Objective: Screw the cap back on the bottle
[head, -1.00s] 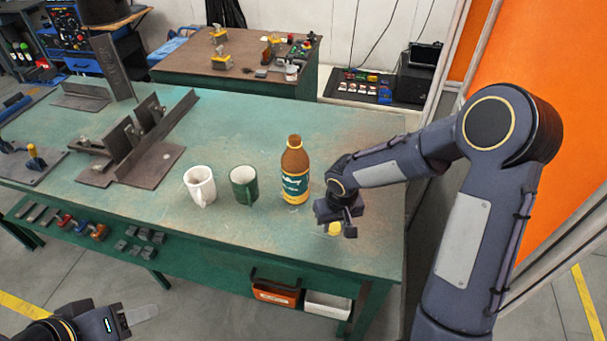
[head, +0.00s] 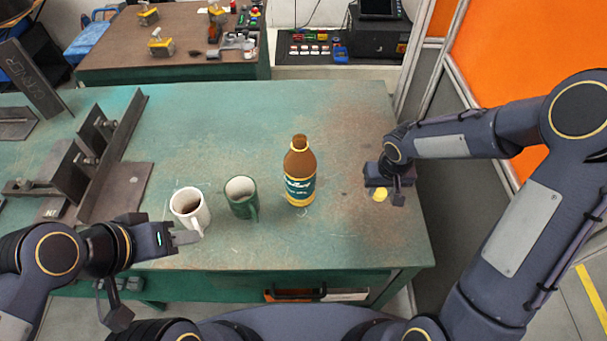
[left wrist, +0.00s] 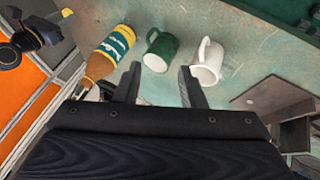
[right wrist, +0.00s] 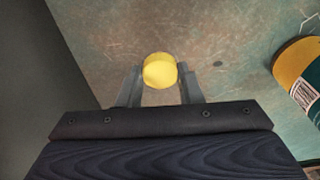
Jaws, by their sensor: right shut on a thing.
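The brown bottle (head: 300,172) with a teal label stands upright on the green table, its mouth uncapped. It also shows in the left wrist view (left wrist: 112,50) and partly at the right edge of the right wrist view (right wrist: 303,75). The yellow cap (right wrist: 160,70) is between the fingertips of my right gripper (right wrist: 161,88), which is shut on it. In the head view the cap (head: 380,194) shows below my right gripper, to the right of the bottle. My left gripper (left wrist: 162,82) is open and empty, near the white mug at the table's front edge.
Steel fixtures (head: 80,165) occupy the table's left side. The table is clear behind the bottle and between it and my right gripper.

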